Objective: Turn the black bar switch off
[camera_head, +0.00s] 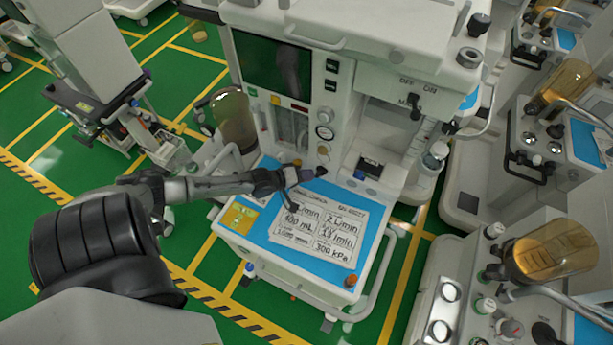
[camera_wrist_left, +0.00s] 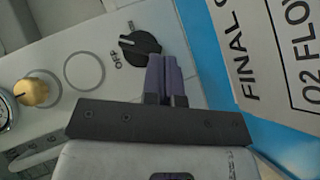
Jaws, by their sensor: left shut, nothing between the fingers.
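In the head view a small dark knob (camera_head: 321,171) shows at the left gripper's tips, low on the machine front. My left gripper (camera_head: 303,176) is shut and empty. Its purple-grey fingers (camera_wrist_left: 164,77) lie together just beside the switch in the wrist view; I cannot tell whether they touch it. Another black lever switch (camera_head: 414,105) with OFF, ON and MAN labels is higher up to the right. My right gripper is not seen.
A blue-topped shelf (camera_head: 262,240) with a printed sheet (camera_head: 313,226) lies under the left gripper. A gold knob (camera_wrist_left: 32,92) and a gauge (camera_wrist_left: 5,112) are left of the switch. Other carts stand at the right, with an amber canister (camera_head: 553,250) near the front.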

